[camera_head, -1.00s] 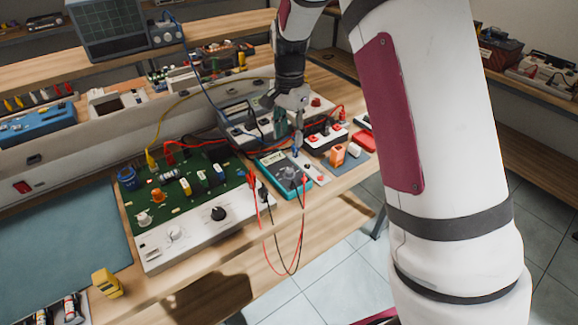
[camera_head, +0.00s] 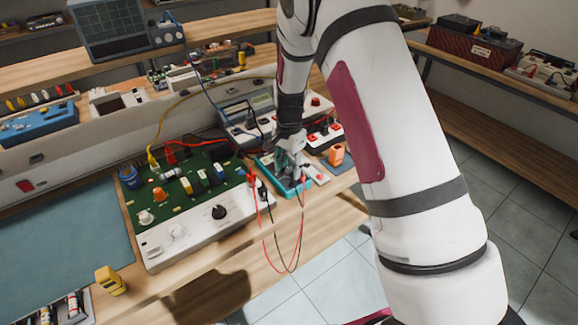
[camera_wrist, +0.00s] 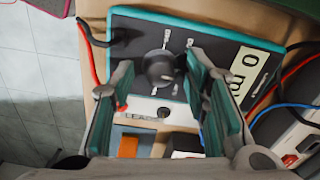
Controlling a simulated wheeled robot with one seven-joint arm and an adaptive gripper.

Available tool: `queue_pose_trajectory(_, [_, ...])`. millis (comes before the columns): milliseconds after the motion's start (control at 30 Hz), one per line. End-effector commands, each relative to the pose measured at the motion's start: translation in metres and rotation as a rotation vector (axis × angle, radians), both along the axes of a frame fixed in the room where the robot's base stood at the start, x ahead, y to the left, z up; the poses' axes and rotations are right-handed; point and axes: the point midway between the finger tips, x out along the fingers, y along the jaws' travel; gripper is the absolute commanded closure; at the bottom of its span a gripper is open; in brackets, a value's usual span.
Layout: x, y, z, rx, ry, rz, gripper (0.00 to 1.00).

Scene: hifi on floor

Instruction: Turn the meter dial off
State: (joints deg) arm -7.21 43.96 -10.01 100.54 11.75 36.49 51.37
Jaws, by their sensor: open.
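The meter (camera_wrist: 130,40) is a dark grey box with a teal edge, a round black dial (camera_wrist: 160,69) and a display reading 0. In the head view the meter (camera_head: 297,191) lies on the bench, mostly covered by my gripper (camera_head: 284,161). In the wrist view my gripper (camera_wrist: 158,84) is open, with one finger on each side of the dial. I cannot tell whether the fingers touch it. The dial's pointer setting is too small to read.
Red and black leads (camera_head: 265,225) hang from the meter over the bench's front edge. A green circuit board unit (camera_head: 185,215) stands left of it. An orange block (camera_head: 337,155) and a power strip (camera_head: 325,137) are close on the right. A teal mat (camera_head: 65,235) lies clear at left.

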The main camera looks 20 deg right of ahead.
Motion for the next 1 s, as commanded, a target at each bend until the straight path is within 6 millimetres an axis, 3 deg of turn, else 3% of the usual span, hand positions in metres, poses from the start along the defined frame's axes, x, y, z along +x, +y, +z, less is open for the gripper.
queue_pose_trajectory(100, [0.0001, 0.0, 0.0001, 0.0, 0.0, 0.0, 0.6])
queue_pose_trajectory(267, [0.0001, 0.0, 0.0002, 0.0, 0.0, 0.0, 0.97])
queue_pose_trajectory(300, [0.0001, 0.0, 0.0002, 0.0, 0.0, 0.0, 1.0])
queue_pose_trajectory(667, [0.0005, 0.0003, 0.0001, 0.0, -0.001, 0.036, 1.0])
queue_pose_trajectory(1000, [0.0011, 0.0004, -0.0004, 0.0, -0.001, 0.253, 1.0])
